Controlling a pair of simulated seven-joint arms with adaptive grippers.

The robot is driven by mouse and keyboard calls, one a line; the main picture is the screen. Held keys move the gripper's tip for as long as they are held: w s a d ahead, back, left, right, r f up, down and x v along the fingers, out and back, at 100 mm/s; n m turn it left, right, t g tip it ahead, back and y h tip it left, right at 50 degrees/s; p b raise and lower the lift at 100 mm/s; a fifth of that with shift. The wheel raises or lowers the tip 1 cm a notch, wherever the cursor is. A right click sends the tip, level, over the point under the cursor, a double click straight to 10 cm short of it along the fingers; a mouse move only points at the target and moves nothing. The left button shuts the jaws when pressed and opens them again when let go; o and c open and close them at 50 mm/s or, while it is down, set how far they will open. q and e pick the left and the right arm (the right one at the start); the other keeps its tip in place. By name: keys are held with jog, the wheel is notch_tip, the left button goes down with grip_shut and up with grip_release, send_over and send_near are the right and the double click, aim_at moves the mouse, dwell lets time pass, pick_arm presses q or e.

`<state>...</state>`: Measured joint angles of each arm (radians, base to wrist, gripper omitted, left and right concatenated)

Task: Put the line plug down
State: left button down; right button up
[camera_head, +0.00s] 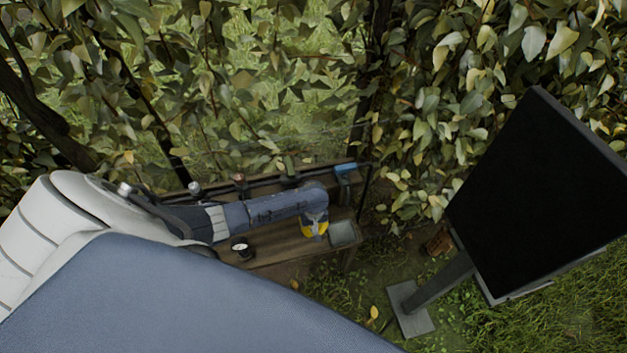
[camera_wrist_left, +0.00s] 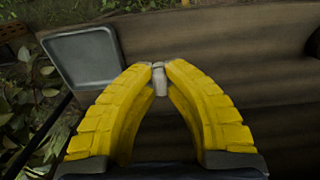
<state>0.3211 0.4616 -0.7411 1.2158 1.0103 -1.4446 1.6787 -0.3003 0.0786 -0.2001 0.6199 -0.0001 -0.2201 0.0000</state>
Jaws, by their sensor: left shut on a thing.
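My left gripper (camera_head: 314,232) has yellow ribbed fingers and hangs over the wooden bench (camera_head: 272,256). In the left wrist view its fingertips (camera_wrist_left: 159,68) are shut on the line plug (camera_wrist_left: 160,82), a small pale grey cylinder. The plug points away from me, above the bench boards (camera_wrist_left: 215,60). I cannot tell how high it is above the wood. A shallow grey tray (camera_head: 343,234) lies on the bench just right of the gripper in the head view. The tray also shows at upper left in the left wrist view (camera_wrist_left: 84,58), apart from the plug. My right gripper is out of view.
A round dial gauge (camera_head: 241,247) stands on the bench left of the gripper. A dark pipe with several fittings and a blue part (camera_head: 345,169) runs along the bench's back. A large black panel (camera_head: 545,195) on a post stands at right. Foliage surrounds the bench.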

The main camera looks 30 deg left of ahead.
pick_arm(q)
jog(key=shift+f, duration=2.1)
jog(key=shift+f, duration=0.15)
jog(key=c, duration=1.4)
grip_release()
jog(key=shift+c, duration=0.2)
